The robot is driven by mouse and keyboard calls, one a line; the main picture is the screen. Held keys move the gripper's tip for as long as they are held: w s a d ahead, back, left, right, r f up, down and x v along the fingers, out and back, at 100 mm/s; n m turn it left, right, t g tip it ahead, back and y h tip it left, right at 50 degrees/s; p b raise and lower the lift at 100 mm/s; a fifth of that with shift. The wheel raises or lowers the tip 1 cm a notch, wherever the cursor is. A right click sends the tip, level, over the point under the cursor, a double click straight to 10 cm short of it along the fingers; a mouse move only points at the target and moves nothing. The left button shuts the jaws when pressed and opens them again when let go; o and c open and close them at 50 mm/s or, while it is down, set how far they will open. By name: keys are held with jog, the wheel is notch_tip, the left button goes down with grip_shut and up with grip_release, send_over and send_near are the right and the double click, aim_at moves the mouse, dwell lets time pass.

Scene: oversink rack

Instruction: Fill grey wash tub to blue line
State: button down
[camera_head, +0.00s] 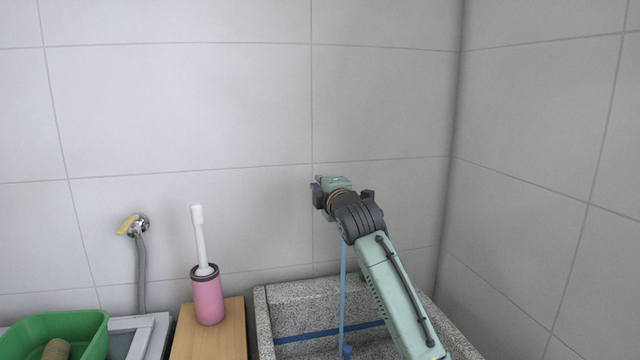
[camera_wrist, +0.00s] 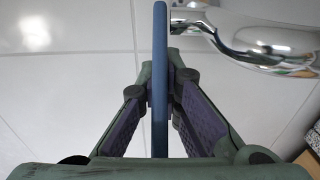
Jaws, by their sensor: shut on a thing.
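The grey speckled wash tub (camera_head: 272,290) stands at the bottom right in the head view. A blue line (camera_head: 305,337) runs along its inner back wall. A thin blue vertical strand (camera_head: 343,300) drops below my gripper into the tub; it looks like running water. The tub's floor and water level are out of view. My gripper (camera_head: 325,190) is at the wall above the tub, and my wrist hides the tap there. In the wrist view, my gripper (camera_wrist: 161,90) is shut on a dark blue bar-like handle (camera_wrist: 160,50) beside the chrome tap (camera_wrist: 250,48).
A pink holder with a white-handled brush (camera_head: 207,298) stands on a wooden board (camera_head: 225,340) left of the tub. A green basin (camera_head: 85,325) holding a brown object is farther left. Another wall tap with a yellow handle (camera_head: 128,224) has a grey hose. A tiled side wall closes the right.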

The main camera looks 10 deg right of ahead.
dwell(0.6)
jog(key=c, duration=2)
grip_release()
jog(key=s+d, duration=0.1)
jog(key=s, duration=1.1)
jog(key=shift+o, duration=0.4)
